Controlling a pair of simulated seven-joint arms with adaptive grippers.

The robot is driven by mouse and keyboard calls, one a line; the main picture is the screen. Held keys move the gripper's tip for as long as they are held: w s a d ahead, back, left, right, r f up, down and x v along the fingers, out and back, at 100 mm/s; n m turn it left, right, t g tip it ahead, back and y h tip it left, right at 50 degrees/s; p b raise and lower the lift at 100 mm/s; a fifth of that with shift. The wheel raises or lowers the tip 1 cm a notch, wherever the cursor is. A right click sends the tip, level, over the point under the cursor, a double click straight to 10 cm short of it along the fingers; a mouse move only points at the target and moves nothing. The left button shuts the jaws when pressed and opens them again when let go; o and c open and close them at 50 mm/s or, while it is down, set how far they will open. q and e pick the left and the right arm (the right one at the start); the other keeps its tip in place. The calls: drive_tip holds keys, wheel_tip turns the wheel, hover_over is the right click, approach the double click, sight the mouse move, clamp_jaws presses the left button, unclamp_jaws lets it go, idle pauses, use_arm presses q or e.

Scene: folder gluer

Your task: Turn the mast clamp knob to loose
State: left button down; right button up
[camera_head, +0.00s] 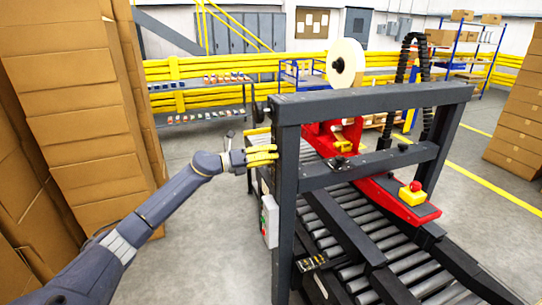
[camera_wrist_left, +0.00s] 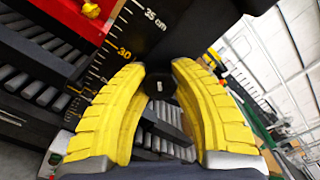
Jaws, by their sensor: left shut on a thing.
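In the left wrist view, the dark mast clamp knob (camera_wrist_left: 160,86) sits between the two ribbed yellow fingers of my left gripper (camera_wrist_left: 160,68). In the head view, my left gripper (camera_head: 262,156) reaches the left side of the dark frame post (camera_head: 287,200), and the knob cannot be made out there. The knob's turn angle cannot be read. My right gripper is in neither view.
A roller conveyor (camera_head: 345,235) runs under the frame's crossbar (camera_head: 370,167). A red arm with a red-and-yellow stop button (camera_head: 412,192) lies right of the post. A control box (camera_head: 269,221) hangs below my left gripper. Stacked cartons (camera_head: 80,90) stand left.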

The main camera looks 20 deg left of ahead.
use_arm(q)
drive_tip(key=n, duration=0.4)
drive_tip(key=shift+a+r+n, duration=0.15)
drive_tip(key=shift+n, duration=0.15)
drive_tip(key=shift+w+n, duration=0.1)
drive_tip(key=shift+n, duration=1.9)
drive_tip(key=shift+a+n, duration=0.1)
drive_tip(key=shift+n, duration=0.2)
drive_tip(key=c, duration=1.4)
unclamp_jaws()
drive_tip(key=o, duration=0.4)
drive_tip(key=shift+f, duration=0.2)
drive_tip(key=v, duration=1.2)
